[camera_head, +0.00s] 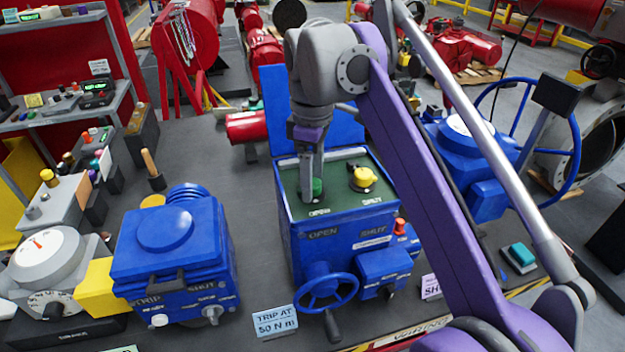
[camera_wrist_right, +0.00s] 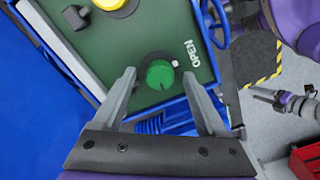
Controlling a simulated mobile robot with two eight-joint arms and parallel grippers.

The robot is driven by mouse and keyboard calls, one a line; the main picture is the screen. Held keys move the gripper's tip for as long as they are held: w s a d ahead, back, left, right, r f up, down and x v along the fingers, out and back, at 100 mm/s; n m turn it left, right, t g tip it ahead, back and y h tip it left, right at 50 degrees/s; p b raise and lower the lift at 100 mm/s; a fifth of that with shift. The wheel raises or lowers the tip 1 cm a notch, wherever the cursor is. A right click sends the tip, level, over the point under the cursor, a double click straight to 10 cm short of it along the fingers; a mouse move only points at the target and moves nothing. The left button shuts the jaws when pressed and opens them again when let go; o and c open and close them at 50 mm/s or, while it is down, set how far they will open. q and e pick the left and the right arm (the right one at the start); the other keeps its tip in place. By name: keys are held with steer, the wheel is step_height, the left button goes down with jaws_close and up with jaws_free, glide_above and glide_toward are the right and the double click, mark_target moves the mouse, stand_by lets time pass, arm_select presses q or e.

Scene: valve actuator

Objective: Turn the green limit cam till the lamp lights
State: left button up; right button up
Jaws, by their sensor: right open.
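The green limit cam (camera_head: 318,187) is a round knob beside the OPEN label on the green panel of the blue actuator box. In the right wrist view the green cam (camera_wrist_right: 159,75) sits between and just beyond the fingertips, on a dark round base. A small pale dot (camera_wrist_right: 175,63) lies at its edge; I cannot tell whether it is a lamp. My right gripper (camera_head: 312,180) points down over the cam, open around it; contact cannot be told. What seems to be my left gripper (camera_wrist_right: 262,95) is small at the right of the wrist view.
A yellow cam (camera_head: 363,178) sits beside the SHUT label on the same panel (camera_head: 335,196). The raised blue lid (camera_head: 276,95) stands behind. A blue handwheel (camera_head: 326,290) and a red knob (camera_head: 399,226) are in front. Another blue unit (camera_head: 170,245) stands left, with bare bench between.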

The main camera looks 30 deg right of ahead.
steer(key=shift+f, duration=0.15)
steer(key=shift+c, duration=0.3)
jaws_close()
arm_select(q)
steer(key=shift+r, duration=0.15)
arm_select(e)
steer(key=m+p, duration=0.2)
steer(key=shift+m, duration=0.4)
steer(key=m+p, duration=0.2)
steer(key=m, duration=0.2)
steer(key=shift+m, duration=0.3)
steer(key=m+p, duration=0.1)
steer(key=m, duration=0.3)
arm_select(q)
step_height(320, 180, up, 8)
steer(key=w+p, duration=0.1)
steer(key=w, duration=0.1)
steer(key=shift+f, duration=0.25)
arm_select(e)
steer(key=shift+m, duration=2.1)
arm_select(q)
steer(key=shift+w, duration=0.15)
